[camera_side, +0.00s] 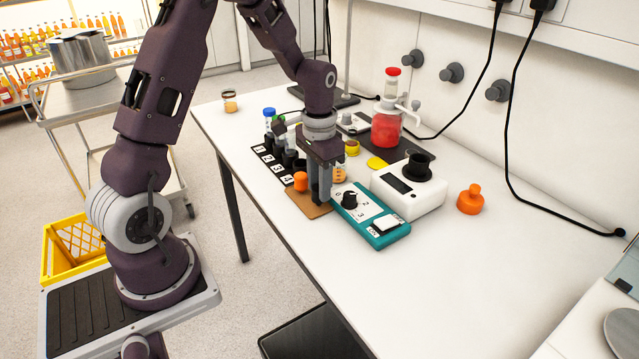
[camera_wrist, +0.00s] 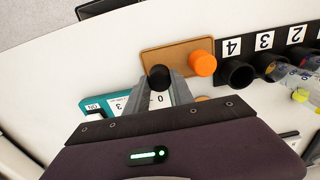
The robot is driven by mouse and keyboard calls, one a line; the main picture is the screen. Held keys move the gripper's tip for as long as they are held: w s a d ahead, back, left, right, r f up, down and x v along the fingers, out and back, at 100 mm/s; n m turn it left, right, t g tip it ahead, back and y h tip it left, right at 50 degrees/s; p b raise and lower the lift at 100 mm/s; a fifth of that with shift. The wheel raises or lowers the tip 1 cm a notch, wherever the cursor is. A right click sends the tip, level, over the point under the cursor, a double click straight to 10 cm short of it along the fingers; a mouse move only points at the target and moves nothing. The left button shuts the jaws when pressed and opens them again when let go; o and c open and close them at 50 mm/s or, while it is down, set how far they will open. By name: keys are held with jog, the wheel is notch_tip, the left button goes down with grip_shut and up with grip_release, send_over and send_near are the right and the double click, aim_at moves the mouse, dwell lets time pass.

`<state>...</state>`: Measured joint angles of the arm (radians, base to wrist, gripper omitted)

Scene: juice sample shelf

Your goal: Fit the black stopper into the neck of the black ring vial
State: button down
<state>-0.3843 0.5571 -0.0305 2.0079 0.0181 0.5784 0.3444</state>
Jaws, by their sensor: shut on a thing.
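My gripper (camera_side: 321,197) points down over the right part of the cork mat, beside the teal dial box. In the wrist view its fingers (camera_wrist: 159,82) are closed on the black stopper (camera_wrist: 159,77), seen from above as a dark round shape. I cannot tell which one is the black ring vial.
An orange stopper (camera_side: 301,181) stands on the cork mat (camera_side: 308,206). The black rack (camera_side: 266,158) has numbered holders; holder 4 (camera_wrist: 238,73) looks empty. The teal dial box (camera_side: 392,234), a white instrument (camera_side: 425,200) and an orange piece (camera_side: 470,200) stand to the right. The table front is clear.

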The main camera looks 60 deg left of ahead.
jog(key=shift+f, duration=0.15)
jog(key=c, duration=1.1)
grip_release()
jog(key=shift+f, duration=0.1)
notch_tip(320, 180, up, 12)
jog(key=s+d+r+t, duration=0.3)
jog(key=s+d+r, duration=0.6)
jog(key=s, duration=0.1)
jog(key=s+d+t, duration=0.1)
jog(key=s, duration=0.2)
jog(key=s+d, duration=0.1)
jog(key=s, duration=0.3)
jog(key=s+d+f+t, duration=0.1)
jog(key=s, duration=0.2)
jog(key=shift+s+d+f+t, duration=0.1)
jog(key=shift+s+d+t, duration=0.05)
jog(key=shift+d+t, duration=0.2)
